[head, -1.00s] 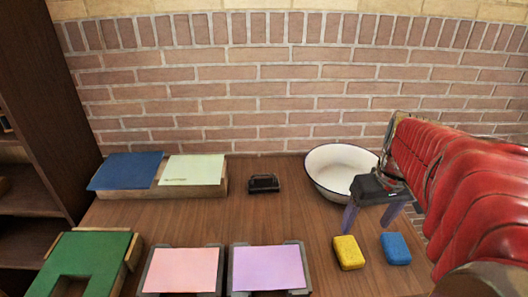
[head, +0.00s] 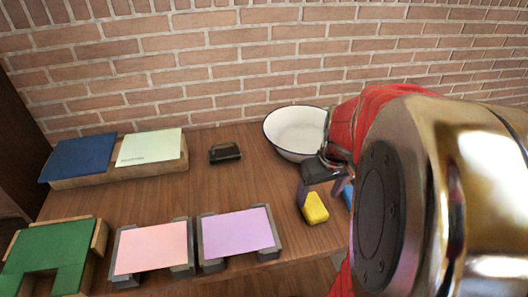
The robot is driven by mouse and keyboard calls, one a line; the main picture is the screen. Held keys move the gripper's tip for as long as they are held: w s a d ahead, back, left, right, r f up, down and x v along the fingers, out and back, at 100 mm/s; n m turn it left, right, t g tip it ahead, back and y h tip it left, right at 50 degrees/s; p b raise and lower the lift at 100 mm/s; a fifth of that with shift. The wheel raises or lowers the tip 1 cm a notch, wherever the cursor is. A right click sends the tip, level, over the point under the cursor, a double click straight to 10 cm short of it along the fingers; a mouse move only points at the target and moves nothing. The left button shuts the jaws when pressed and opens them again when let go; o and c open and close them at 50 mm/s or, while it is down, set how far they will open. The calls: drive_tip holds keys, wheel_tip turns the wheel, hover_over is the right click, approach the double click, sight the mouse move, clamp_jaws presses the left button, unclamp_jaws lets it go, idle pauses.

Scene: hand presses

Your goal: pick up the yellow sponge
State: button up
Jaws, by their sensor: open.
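The yellow sponge (head: 315,209) lies on the wooden table, near its front right part. My gripper (head: 320,190) is open and hangs just above and behind the yellow sponge, with one finger at the sponge's left rear. The other finger is partly hidden by my arm. I cannot tell whether a finger touches the sponge. A blue sponge (head: 348,195) lies to the right, mostly hidden behind my arm.
A white bowl (head: 296,133) with a dark rim stands behind my gripper. A black object (head: 225,152) lies left of it. Pink (head: 151,248) and purple (head: 238,232) boards stand at the front. Green (head: 45,246), blue (head: 79,157) and pale green (head: 150,146) boards are at left.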

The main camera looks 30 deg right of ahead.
sight(313, 205)
drive_tip(key=shift+w+f, duration=0.2)
drive_tip(key=shift+f, duration=0.65)
drive_tip(key=shift+w+f, duration=0.15)
drive_tip(key=shift+f, duration=0.7)
drive_tip(key=shift+w+f, duration=0.2)
drive_tip(key=shift+f, duration=0.65)
drive_tip(key=shift+c, duration=0.3)
drive_tip(key=c, duration=1)
drive_tip(key=shift+c, duration=0.2)
drive_tip(key=shift+r, duration=0.1)
wheel_tip(313, 205, up, 10)
